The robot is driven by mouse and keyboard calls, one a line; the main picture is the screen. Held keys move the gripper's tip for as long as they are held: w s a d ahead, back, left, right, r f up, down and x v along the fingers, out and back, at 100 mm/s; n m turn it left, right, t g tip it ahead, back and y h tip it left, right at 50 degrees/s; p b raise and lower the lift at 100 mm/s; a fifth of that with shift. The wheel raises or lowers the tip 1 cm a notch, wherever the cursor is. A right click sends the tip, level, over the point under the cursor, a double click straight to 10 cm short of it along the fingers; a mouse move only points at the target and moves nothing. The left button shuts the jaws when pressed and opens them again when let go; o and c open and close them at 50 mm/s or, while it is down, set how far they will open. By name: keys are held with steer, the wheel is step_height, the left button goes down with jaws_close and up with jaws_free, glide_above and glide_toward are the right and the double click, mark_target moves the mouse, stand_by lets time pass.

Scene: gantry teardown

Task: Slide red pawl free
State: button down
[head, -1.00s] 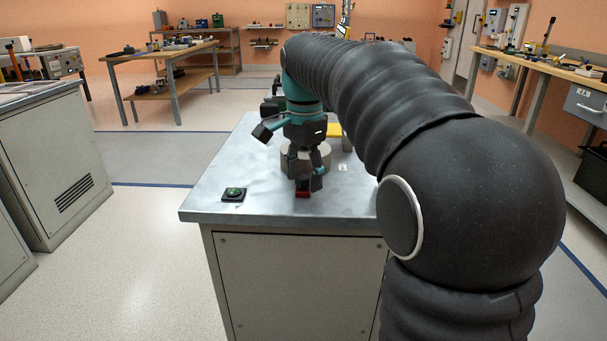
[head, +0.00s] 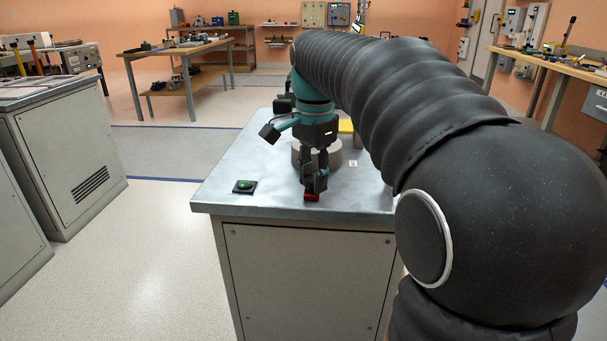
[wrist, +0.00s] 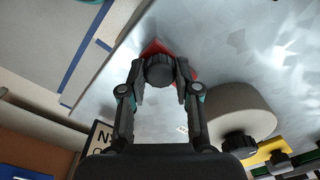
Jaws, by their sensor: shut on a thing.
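The red pawl (head: 312,197) lies on the metal bench top close to its front edge. In the wrist view its red body (wrist: 154,47) shows behind a black ridged knob (wrist: 159,71). My gripper (head: 314,182) points down at the pawl. In the wrist view my gripper's fingers (wrist: 160,80) are closed on the knob from both sides. The fingers and knob hide part of the pawl. A grey round drum (head: 333,157) stands just behind the gripper; in the wrist view it is at the right, apart from the pawl.
The bench top (head: 225,175) is bare to the left, except for a green button on a black base (head: 244,186). A yellow block (head: 346,126) stands behind the drum.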

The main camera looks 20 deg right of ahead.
mark_target(313, 179)
steer(key=c, duration=0.8)
jaws_free()
steer(key=shift+s+a, duration=0.15)
steer(key=shift+s, duration=0.05)
steer(key=shift+r, duration=0.1)
steer(key=shift+w+r, duration=0.1)
steer(key=shift+r, duration=0.15)
step_height(313, 179, up, 11)
steer(key=shift+r, duration=0.15)
steer(key=s+a+f+n+t, duration=0.1)
steer(key=s+f+n+t, duration=0.1)
steer(key=s+f+n, duration=0.2)
steer(key=s+a+f+n+t, duration=0.1)
steer(key=s+f+n, duration=0.4)
steer(key=s+f, duration=0.4)
steer(key=s+a+f+n+t, duration=0.1)
steer(key=s+f+n+t, duration=0.1)
steer(key=s+f+n, duration=0.2)
steer(key=shift+s+a+f+n+t, duration=0.1)
steer(key=shift+s+f, duration=0.4)
steer(key=shift+f, duration=0.65)
steer(key=shift+s+d+f+n+t, duration=0.1)
steer(key=shift+s+f, duration=0.4)
steer(key=shift+f, duration=0.7)
steer(key=shift+s+a+f+n+t, duration=0.1)
steer(key=shift+s+f, duration=0.4)
steer(key=shift+f, duration=0.65)
